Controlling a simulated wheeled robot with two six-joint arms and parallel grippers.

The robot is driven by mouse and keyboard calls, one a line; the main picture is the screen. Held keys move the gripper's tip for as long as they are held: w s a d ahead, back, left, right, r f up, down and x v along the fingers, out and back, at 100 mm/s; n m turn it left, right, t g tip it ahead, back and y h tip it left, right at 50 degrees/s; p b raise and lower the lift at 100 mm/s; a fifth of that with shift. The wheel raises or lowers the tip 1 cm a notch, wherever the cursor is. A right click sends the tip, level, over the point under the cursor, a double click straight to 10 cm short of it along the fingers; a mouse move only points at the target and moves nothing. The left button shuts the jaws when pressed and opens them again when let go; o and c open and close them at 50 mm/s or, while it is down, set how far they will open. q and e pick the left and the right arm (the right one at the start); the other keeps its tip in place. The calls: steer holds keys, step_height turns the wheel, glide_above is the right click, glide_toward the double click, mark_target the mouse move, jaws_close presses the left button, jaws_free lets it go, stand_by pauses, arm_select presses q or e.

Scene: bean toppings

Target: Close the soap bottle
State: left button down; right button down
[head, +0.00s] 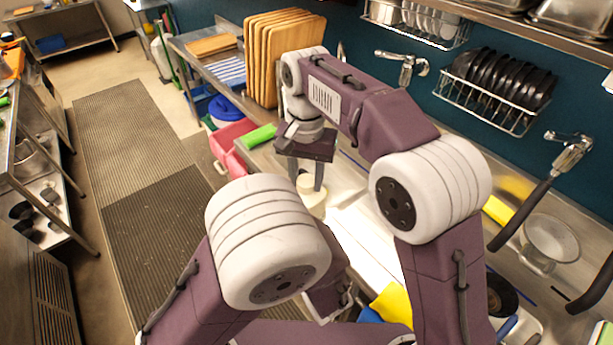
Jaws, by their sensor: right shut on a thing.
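My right gripper (308,178) points down over the steel counter, left of the sink area, with its fingers around the top of a cream-white thing (314,204). This thing is bottle-like, narrower at the top and wider below, and looks like the soap bottle. The fingers hide part of it, and I cannot make out whether its cap is on. My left arm comes in from the lower left and folds back under its white joint. My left gripper (337,303) shows only in part, low in the middle, and its fingertips are hidden.
Wooden cutting boards (275,55) stand behind the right arm. A bright green item (260,137) lies on the counter's left edge, near a pink bin (229,140). A faucet handle (402,67) is on the wall.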

steer(key=m, duration=0.7)
steer(key=shift+m, duration=0.3)
steer(key=c, duration=0.9)
jaws_free()
steer(key=shift+r, duration=2.25)
steer(key=shift+c, duration=0.5)
